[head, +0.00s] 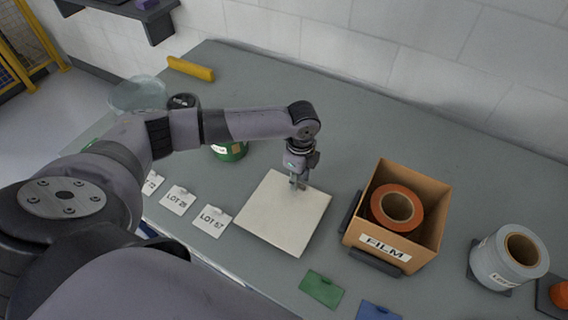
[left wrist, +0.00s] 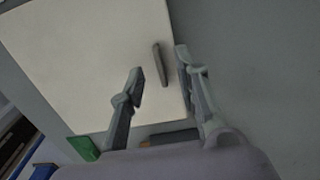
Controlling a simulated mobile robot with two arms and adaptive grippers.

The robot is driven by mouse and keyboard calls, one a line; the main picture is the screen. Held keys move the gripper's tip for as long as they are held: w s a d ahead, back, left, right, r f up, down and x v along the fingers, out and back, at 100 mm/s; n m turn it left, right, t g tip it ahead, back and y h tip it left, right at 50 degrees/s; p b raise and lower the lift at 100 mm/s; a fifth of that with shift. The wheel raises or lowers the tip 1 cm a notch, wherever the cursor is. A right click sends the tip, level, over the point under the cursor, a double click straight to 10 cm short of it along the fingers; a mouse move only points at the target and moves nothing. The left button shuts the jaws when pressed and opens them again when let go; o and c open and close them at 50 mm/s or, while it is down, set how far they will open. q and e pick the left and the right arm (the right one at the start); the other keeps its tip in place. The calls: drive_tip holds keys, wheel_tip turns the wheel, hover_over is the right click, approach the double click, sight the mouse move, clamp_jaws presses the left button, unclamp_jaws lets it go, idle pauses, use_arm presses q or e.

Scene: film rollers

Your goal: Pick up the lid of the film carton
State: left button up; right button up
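The lid looks like a flat cream square panel (head: 270,220) lying on the grey bench, left of the open film carton (head: 424,255). In the left wrist view, the lid (left wrist: 85,60) has a thin grey upright handle (left wrist: 160,65) near one edge. My left gripper (head: 297,184) points down over the lid's far right part. In the left wrist view, its two fingers (left wrist: 159,75) are apart, with the handle showing between their tips and neither finger visibly touching it. My right gripper is not in view.
The carton holds an orange film roll (head: 382,208). A grey-white roll (head: 490,262) stands further right. Lot cards (head: 212,221) lie left of the lid, and a green card (head: 321,289) in front. A green roll (head: 230,152) stands behind, near my left arm. The back bench is mostly clear.

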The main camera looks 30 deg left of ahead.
use_arm(q)
drive_tip(key=shift+f, duration=0.8)
drive_tip(key=shift+c, duration=0.2)
clamp_jaws()
